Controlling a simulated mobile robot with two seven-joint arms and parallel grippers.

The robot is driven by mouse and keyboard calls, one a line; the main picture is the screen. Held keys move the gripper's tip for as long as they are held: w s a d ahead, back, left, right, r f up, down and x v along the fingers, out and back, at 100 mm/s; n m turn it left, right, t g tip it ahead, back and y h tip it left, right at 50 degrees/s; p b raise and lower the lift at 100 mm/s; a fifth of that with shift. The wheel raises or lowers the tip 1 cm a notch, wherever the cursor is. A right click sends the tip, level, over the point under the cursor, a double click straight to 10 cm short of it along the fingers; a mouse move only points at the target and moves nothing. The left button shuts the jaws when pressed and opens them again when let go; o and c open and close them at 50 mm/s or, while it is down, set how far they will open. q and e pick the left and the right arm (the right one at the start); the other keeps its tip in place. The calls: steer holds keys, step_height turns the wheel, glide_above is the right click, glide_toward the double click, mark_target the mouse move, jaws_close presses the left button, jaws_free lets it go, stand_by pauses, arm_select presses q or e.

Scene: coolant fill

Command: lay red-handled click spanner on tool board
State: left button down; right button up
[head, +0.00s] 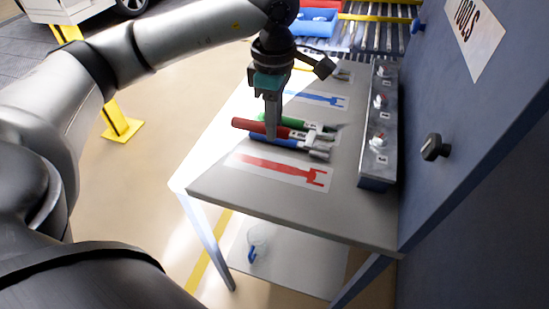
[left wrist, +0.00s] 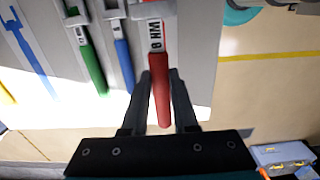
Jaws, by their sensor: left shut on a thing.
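My left gripper (head: 271,133) is shut on the handle of the red-handled click spanner (head: 244,124). In the left wrist view the red handle (left wrist: 160,95) lies between the two fingers (left wrist: 159,75). The spanner seems held a little above the grey tool board (head: 340,215), its metal head pointing right in the head view. A red printed spanner outline (head: 283,170) on a white sheet lies bare at the board's near side. A blue-handled spanner (head: 283,144) and a green-handled spanner (head: 265,118) lie close by; the gripper partly hides them. My right gripper is not in view.
A blue printed outline (head: 318,99) lies bare farther back. A grey metal box with knobs (head: 377,125) stands along the board's right side, beside a blue panel (head: 470,130). A blue bin (head: 306,22) stands behind. A clear jug (head: 256,243) stands on the lower shelf.

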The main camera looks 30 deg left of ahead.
arm_select(q)
glide_above(274, 166)
step_height(274, 166, down, 5)
steer(key=shift+r, duration=0.15)
steer(key=shift+f+b, duration=0.3)
steer(key=shift+f, duration=2)
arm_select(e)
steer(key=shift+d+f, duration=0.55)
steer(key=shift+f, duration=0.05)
arm_select(q)
steer(key=shift+f+b, duration=0.1)
steer(key=shift+b, duration=0.25)
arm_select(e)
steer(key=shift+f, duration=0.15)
arm_select(q)
steer(key=c, duration=0.7)
jaws_free()
step_height(274, 166, up, 12)
steer(key=shift+r+p, duration=0.15)
steer(key=shift+p, duration=0.8)
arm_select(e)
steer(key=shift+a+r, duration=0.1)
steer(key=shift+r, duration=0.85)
